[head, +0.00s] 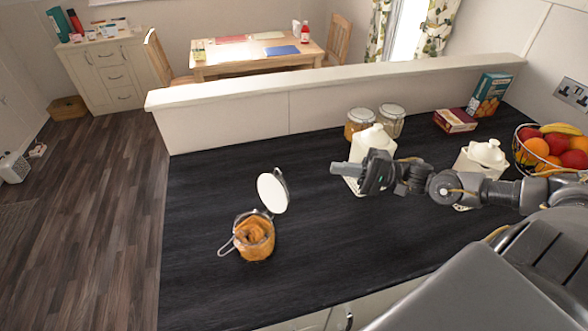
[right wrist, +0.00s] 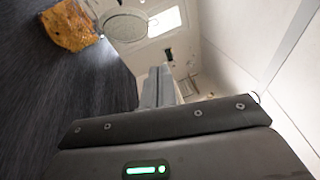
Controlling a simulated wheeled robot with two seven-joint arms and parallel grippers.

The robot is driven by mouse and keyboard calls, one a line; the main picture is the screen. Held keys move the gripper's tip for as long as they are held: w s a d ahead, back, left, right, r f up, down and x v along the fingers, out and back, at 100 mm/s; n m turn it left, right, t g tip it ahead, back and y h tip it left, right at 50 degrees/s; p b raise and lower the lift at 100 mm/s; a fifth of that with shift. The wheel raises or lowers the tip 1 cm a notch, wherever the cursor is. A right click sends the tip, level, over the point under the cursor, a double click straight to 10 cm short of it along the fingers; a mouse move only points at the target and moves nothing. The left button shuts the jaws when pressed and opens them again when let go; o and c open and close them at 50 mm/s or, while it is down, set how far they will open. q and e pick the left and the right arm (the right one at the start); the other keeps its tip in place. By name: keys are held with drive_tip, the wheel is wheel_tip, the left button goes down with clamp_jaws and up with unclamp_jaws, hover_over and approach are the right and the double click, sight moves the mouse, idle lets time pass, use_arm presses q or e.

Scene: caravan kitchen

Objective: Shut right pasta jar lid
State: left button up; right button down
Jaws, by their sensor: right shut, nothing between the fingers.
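A glass jar of orange-brown pasta (head: 254,240) stands on the dark worktop with its wire clasp hanging out to the left. Its round white lid (head: 272,193) is open, tilted up at the jar's back right. In the right wrist view the jar (right wrist: 68,26) is at the top left, with the lid (right wrist: 126,26) beside it. My right gripper (head: 336,168) is shut and empty, above the worktop to the right of the lid and apart from it. Its fingers show in the right wrist view (right wrist: 159,88). My left gripper is not in view.
Two closed jars (head: 359,122) stand by the low wall (head: 240,120). A cream canister (head: 372,138) is just behind my right gripper. Another cream pot (head: 483,156), boxes (head: 487,95) and a fruit bowl (head: 530,165) are at the right. Worktop around the open jar is clear.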

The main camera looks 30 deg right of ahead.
drive_tip(key=p, duration=0.3)
approach(275, 169)
drive_tip(key=w, duration=0.4)
drive_tip(key=a, duration=0.1)
drive_tip(key=a+p, duration=0.1)
drive_tip(key=a, duration=0.1)
drive_tip(key=a+p, duration=0.1)
drive_tip(key=shift+s+a+r, duration=0.2)
drive_tip(key=shift+s+a, duration=0.05)
drive_tip(key=shift+s, duration=0.05)
drive_tip(key=shift+w+a, duration=0.15)
drive_tip(key=shift+w, duration=0.05)
